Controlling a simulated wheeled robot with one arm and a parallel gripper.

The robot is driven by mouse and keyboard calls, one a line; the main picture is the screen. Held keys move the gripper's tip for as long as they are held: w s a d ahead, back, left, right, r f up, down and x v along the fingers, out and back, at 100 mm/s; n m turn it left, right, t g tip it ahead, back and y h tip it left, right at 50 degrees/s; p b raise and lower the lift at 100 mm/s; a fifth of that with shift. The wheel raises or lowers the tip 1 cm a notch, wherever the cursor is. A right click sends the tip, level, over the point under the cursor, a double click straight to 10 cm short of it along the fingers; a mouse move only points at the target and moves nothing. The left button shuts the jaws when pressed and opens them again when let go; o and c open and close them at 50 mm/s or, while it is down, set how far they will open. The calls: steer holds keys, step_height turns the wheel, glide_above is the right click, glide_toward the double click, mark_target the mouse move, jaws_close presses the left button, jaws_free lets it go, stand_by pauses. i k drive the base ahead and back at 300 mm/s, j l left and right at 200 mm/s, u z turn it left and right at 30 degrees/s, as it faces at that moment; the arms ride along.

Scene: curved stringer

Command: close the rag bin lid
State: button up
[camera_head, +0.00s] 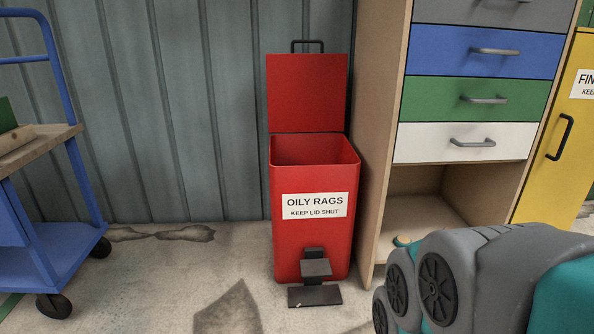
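The red rag bin (296,245) stands on the floor against the wall, labelled "OILY RAGS KEEP LID SHUT". Its red lid (306,93) is open and stands upright at the back edge of the bin. A dark handle (307,42) shows at the lid's top edge. The bin's mouth is uncovered, and its bottom is hidden. A black pedal (315,268) sits low on the bin's front. My gripper is not in view; only grey and teal links of my arm show at the lower right, apart from the bin.
A wooden cabinet (376,120) with coloured drawers stands close to the bin's right side. A yellow cabinet (560,150) is further right. A blue cart (60,240) with a wooden top stands at the left. The floor (180,285) between cart and bin is clear.

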mark_target(307, 92)
steer(key=i+u, duration=0.2)
steer(key=i, duration=0.3)
steer(key=i+l+u, duration=0.15)
steer(key=i, duration=0.4)
